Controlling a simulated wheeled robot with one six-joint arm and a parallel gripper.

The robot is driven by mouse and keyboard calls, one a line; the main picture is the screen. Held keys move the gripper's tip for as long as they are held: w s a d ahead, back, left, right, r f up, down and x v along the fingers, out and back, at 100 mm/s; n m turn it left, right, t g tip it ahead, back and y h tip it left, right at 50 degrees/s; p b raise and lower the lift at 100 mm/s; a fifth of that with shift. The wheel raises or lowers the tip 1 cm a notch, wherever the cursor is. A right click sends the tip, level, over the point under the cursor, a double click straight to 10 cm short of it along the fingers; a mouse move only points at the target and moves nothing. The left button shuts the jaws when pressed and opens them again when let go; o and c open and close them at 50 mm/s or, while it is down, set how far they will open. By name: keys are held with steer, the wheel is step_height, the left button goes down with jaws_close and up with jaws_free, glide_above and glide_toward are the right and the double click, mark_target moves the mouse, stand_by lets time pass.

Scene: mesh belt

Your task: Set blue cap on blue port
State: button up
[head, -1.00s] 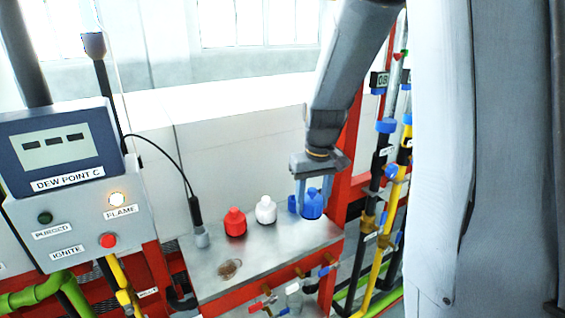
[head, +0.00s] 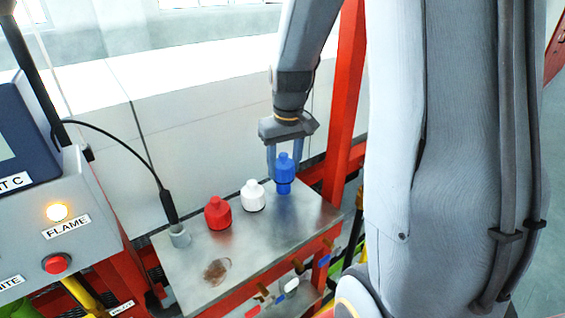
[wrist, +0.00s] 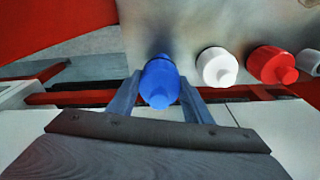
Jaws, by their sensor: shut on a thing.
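The blue cap (head: 285,166) is a bottle-shaped piece with a narrow knob on top. It stands upright between the two fingers of my gripper (head: 284,160), which is shut on it. It also shows between the fingers in the wrist view (wrist: 160,83). A narrower blue piece (head: 284,188), which looks like the blue port, shows directly under the cap at the far right end of the metal bench top. I cannot tell whether cap and port touch.
A white capped piece (head: 253,196) and a red one (head: 217,214) stand in a row to the left on the metal bench top (head: 200,255). A red post (head: 345,100) rises behind the bench at right.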

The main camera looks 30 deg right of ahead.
mark_target(284, 177)
steer(key=shift+f+b, duration=0.95)
steer(key=shift+f, duration=0.45)
steer(key=shift+s+p, duration=0.1)
steer(key=shift+p, duration=0.45)
steer(key=shift+f+b, duration=0.35)
steer(key=shift+f, duration=0.3)
stand_by(0.6)
steer(key=o, duration=0.8)
steer(key=shift+r, duration=0.15)
steer(key=r+p, duration=0.5)
steer(key=s+r+p, duration=0.1)
steer(key=r+p, duration=0.1)
steer(key=r, duration=0.1)
steer(key=shift+r, duration=0.15)
steer(key=shift+s+r+p, duration=0.15)
steer(key=shift+r+p, duration=0.15)
steer(key=shift+r, duration=0.85)
